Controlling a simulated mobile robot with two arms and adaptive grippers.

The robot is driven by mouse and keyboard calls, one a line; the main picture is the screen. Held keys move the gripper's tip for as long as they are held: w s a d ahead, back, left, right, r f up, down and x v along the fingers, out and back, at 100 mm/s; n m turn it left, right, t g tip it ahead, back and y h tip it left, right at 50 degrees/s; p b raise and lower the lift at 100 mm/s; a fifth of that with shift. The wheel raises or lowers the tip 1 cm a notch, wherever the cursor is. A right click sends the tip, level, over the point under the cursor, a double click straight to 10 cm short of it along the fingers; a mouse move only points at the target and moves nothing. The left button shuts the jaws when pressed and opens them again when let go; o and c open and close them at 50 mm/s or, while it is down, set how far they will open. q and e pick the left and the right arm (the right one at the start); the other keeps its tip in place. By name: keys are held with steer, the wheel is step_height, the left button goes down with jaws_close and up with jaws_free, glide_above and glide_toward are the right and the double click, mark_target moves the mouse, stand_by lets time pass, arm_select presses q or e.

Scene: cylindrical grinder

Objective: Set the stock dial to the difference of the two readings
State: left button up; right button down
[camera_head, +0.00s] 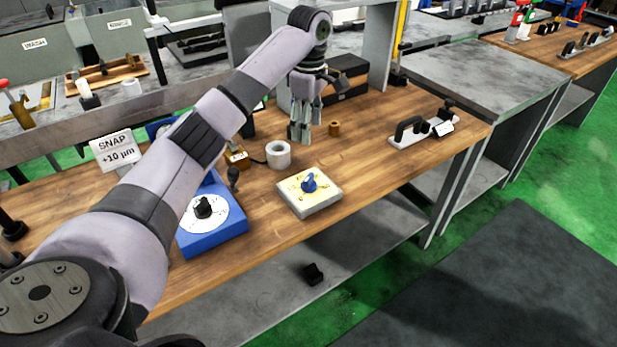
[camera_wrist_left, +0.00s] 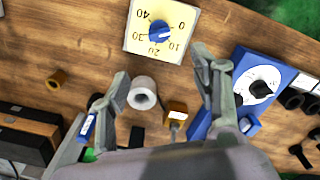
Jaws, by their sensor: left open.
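The stock dial appears to be the cream box (camera_head: 322,203) with a blue knob (camera_head: 309,182), near the table's front edge. In the left wrist view its yellow face (camera_wrist_left: 134,38) carries numbers from 0 to 40 around the knob (camera_wrist_left: 160,32); I cannot read the exact setting. A white card (camera_head: 115,150) at the left reads "SNAP +10 µm". A blue box (camera_head: 213,235) has a white dial face and a black knob (camera_head: 204,206). My left gripper (camera_head: 302,130) is open and empty, above the table behind the cream box. My right gripper is not in view.
A white ring (camera_head: 279,154) and a small brass cylinder (camera_head: 334,128) stand near the left gripper. A black-handled fixture (camera_head: 422,130) lies at the table's right. A dark box (camera_head: 345,78) stands behind. My left arm covers part of the table's left side.

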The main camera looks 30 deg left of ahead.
mark_target(308, 177)
arm_select(q)
step_height(308, 177, down, 16)
steer(key=shift+a+p, duration=0.1)
steer(key=shift+p, duration=0.6)
steer(key=shift+w+f, duration=0.1)
steer(key=shift+f, duration=0.5)
steer(key=shift+c, duration=0.4)
